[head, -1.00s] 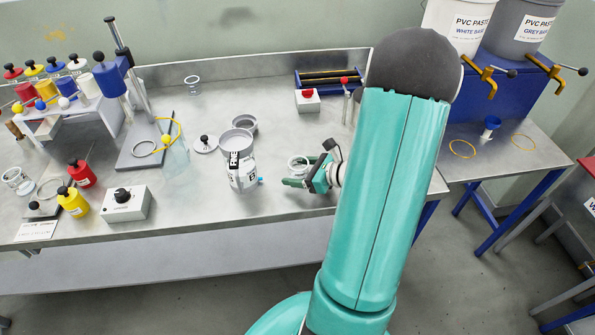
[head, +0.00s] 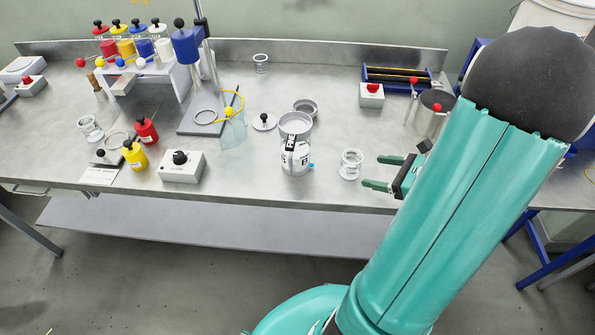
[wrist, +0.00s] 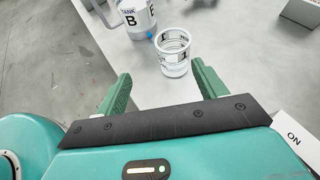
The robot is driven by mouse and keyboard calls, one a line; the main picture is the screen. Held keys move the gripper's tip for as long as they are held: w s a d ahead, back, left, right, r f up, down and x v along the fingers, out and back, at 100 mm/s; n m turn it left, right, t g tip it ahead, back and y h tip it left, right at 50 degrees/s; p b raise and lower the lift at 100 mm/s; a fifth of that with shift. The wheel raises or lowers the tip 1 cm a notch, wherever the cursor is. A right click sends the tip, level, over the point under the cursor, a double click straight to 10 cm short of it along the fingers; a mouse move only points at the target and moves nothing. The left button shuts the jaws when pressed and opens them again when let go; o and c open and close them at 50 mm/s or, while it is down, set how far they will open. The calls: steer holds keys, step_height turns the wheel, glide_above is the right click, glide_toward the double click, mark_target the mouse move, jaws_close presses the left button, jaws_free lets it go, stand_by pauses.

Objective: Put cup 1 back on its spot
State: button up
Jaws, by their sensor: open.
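A clear cup with dark print (head: 351,164) stands upright near the bench's front edge; I take it to be cup 1, though its number is not clear. My gripper (head: 374,172) is open and empty just right of it, fingers pointing at it. In the wrist view the cup (wrist: 173,52) stands just beyond the open fingertips of my gripper (wrist: 160,80), apart from them. Other clear cups stand at the back (head: 260,63) and at the left (head: 89,128). I cannot tell which place is the cup's spot.
A white container marked TANK B (head: 296,157) stands just left of the cup, with grey round pots behind it. A grey box with a black knob (head: 181,167) is further left. A red-button box (head: 371,95) is behind. Bare bench lies behind the cup.

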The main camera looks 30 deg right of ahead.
steer(key=w+a+r+n+g, duration=0.1)
steer(key=a+r+n+g, duration=0.15)
steer(key=a+n, duration=0.3)
steer(key=w+a+r+n+g+y, duration=0.1)
steer(key=a+r+n+g, duration=0.15)
steer(key=a+n, duration=0.35)
steer(key=w+a+r+n+g, duration=0.1)
steer(key=a+r+n+g, duration=0.2)
steer(key=a, duration=0.4)
steer(key=s+a+r+n+t+h, duration=0.1)
steer(key=s+a+r+n+h, duration=0.3)
steer(key=n, duration=1.2)
steer(key=a+r+h, duration=0.2)
steer(key=a+r, duration=0.2)
steer(key=a, duration=0.2)
steer(key=shift+s+r+t, duration=0.15)
steer(key=shift+r+t, duration=0.25)
steer(key=c, duration=0.6)
steer(key=shift+c, duration=0.7)
steer(key=shift+d, duration=0.15)
